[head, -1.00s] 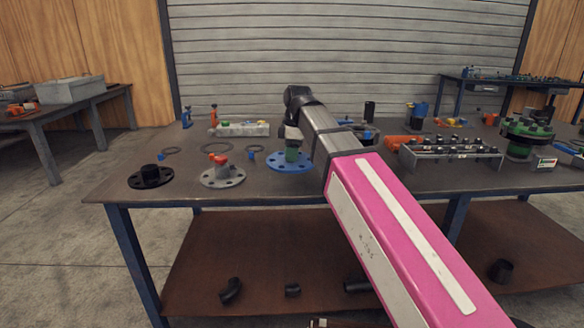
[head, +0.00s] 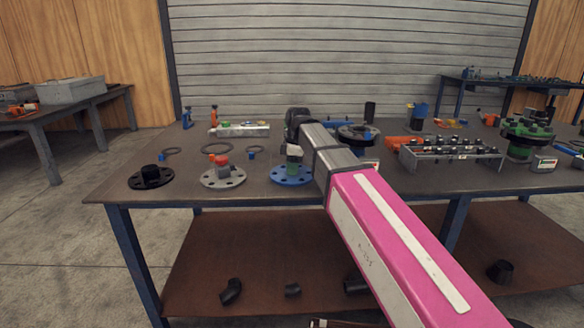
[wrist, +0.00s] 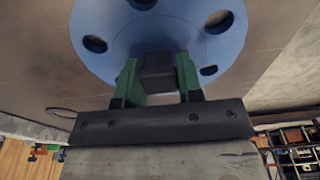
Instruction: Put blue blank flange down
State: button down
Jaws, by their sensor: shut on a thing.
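The blue blank flange (head: 291,175) is a flat blue disc with bolt holes near the middle front of the table (head: 250,190). In the wrist view the blue flange (wrist: 122,22) fills the top of the picture. My gripper (head: 294,158) is above its centre, with green fingers (wrist: 158,78) shut on a dark block-like handle (wrist: 157,72) on the flange. The flange looks level and at or very close to the table top; I cannot tell whether it touches.
A black round part (head: 357,134) and a rack (head: 450,157) stand to the right. The table's front edge is close.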

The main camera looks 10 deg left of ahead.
jog(key=c, duration=0.8)
grip_release()
jog(key=r, duration=0.4)
jog(key=d+r, duration=0.1)
jog(key=r, duration=0.7)
jog(key=shift+w+d, duration=0.2)
